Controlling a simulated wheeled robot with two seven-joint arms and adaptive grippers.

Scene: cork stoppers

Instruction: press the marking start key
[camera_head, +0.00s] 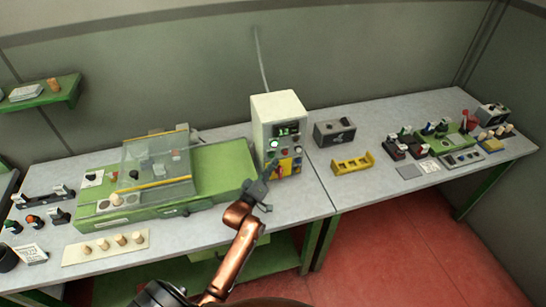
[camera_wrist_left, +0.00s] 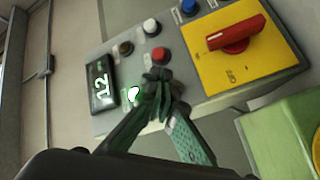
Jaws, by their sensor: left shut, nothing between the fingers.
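The control box (camera_head: 278,107) stands on the bench with its front panel facing me. Its panel (camera_wrist_left: 200,42) fills much of the left wrist view. A green-lit key (camera_head: 273,143) glows on the panel; it also shows in the left wrist view (camera_wrist_left: 134,93), beside a display (camera_wrist_left: 102,82) reading 12. I cannot read any key label. My left gripper (camera_head: 266,180) is in front of the box, shut and empty. Its closed fingertips (camera_wrist_left: 158,76) appear just right of the lit key and below a red button (camera_wrist_left: 158,54); I cannot tell whether they touch the panel. My right gripper is not in view.
A yellow plate with a red rotary switch (camera_wrist_left: 236,36) and white (camera_wrist_left: 150,26), black (camera_wrist_left: 126,48) and blue (camera_wrist_left: 189,6) buttons share the panel. A green machine (camera_head: 222,165) with a clear cover stands left. A yellow rack (camera_head: 352,164) and a grey box (camera_head: 334,132) stand right.

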